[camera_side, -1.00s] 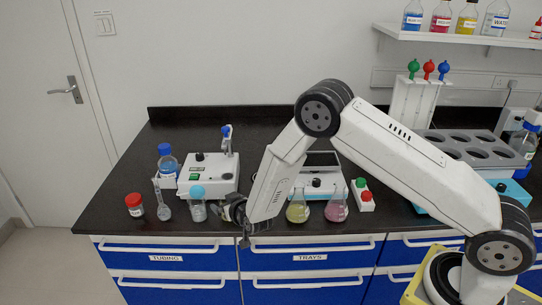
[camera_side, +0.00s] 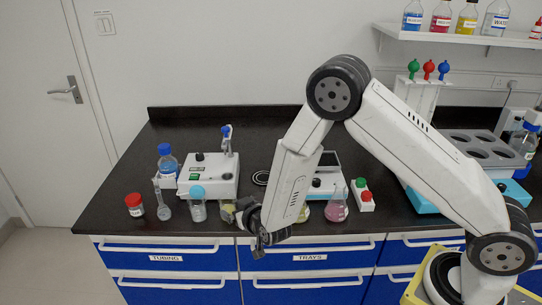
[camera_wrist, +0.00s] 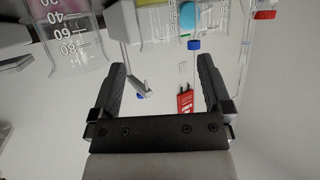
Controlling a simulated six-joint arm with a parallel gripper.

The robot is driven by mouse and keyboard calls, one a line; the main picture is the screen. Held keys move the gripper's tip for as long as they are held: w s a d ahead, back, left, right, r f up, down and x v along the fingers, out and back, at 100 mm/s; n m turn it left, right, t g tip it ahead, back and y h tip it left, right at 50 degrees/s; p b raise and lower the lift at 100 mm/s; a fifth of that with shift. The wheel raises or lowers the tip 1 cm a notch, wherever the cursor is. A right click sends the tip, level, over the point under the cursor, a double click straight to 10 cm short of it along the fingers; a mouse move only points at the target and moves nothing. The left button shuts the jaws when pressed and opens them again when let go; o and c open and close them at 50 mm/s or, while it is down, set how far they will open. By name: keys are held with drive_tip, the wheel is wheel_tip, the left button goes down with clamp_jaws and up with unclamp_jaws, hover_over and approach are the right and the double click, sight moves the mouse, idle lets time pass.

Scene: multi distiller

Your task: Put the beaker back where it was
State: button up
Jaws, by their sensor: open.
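A small glass beaker with yellowish contents (camera_side: 228,211) stands on the black bench near its front edge, just left of my gripper. My gripper (camera_side: 250,222) is low over the front edge, its jaws partly dark against the bench. In the wrist view my gripper (camera_wrist: 162,75) is open, with no vessel between its fingers. Clear glassware with yellow in it (camera_wrist: 160,25) shows beyond the fingertips at the top. Graduated glassware with pink contents (camera_wrist: 65,40) is at top left. I cannot tell surely which of these is the task's beaker.
A teal-capped bottle (camera_side: 197,206), a flask (camera_side: 164,205) and a red-capped jar (camera_side: 134,204) stand to the left. A pink flask (camera_side: 336,208) stands right of my arm, which partly hides another flask (camera_side: 303,213).

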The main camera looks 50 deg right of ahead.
drive_tip(key=shift+v, duration=2.25)
drive_tip(key=s+d+r+g+y, duration=0.1)
drive_tip(key=s+d+r+g, duration=0.1)
drive_tip(key=s, duration=0.4)
drive_tip(key=s+d+r+n+g, duration=0.1)
drive_tip(key=s+d+r+g, duration=0.2)
drive_tip(key=s+g, duration=0.2)
drive_tip(key=s+d+r+n+g+y, duration=0.1)
drive_tip(key=s+d+r+g, duration=0.2)
drive_tip(key=s, duration=0.4)
drive_tip(key=shift+s+g+y, duration=0.3)
drive_tip(key=shift+s, duration=0.05)
drive_tip(key=shift+d+r, duration=0.1)
